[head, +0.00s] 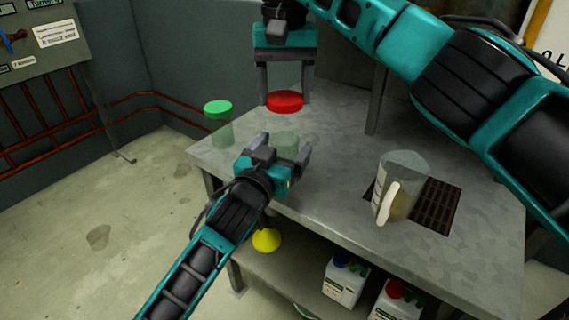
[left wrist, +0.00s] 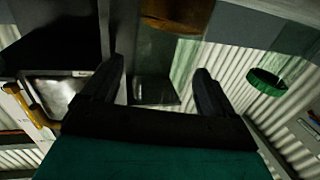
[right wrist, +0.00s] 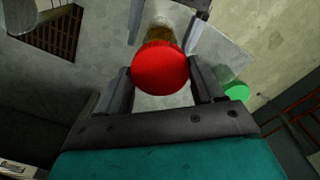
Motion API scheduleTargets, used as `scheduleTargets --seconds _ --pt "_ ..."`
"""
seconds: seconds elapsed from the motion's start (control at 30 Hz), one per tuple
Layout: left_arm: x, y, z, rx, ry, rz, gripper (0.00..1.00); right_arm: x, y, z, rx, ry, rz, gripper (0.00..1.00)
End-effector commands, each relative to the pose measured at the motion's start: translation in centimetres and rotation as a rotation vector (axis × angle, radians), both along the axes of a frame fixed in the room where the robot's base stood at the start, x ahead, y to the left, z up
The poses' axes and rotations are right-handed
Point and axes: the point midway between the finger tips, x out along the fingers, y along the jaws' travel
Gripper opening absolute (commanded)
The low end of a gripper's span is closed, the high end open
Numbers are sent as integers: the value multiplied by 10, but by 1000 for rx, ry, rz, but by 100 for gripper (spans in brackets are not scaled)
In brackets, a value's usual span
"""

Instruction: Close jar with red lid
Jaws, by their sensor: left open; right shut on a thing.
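The red lid (head: 285,101) is between the fingers of my right gripper (head: 285,90), which is shut on it. It also shows as a red disc in the right wrist view (right wrist: 160,70). An open, clear greenish jar (head: 287,146) stands on the table, partly hidden by my left gripper (head: 284,143). That gripper is open, with one finger on each side of the jar; I cannot tell whether they touch it. The lid is held above the table, apart from the jar, and appears beyond it in the head view.
A green-lidded jar (head: 218,122) stands at the table's left edge. A yellow funnel (head: 266,241) and white bottles (head: 344,284) are below. The table's middle is clear.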

Motion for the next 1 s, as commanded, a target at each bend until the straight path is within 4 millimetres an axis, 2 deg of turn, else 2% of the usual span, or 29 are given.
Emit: scheduleTargets --seconds 0.1,0.23,0.63,1.0 --pt "14 -6 0 0 -2 0 87 0 0 0 0 0 0 39" --pt "23 -10 0 -1 0 0 87 0 0 0 0 0 0 39" --pt "26 -11 0 -1 -1 0 87 0 0 0 0 0 0 39" --pt "26 -11 0 0 0 0 52 0 0 0 0 0 0 39"
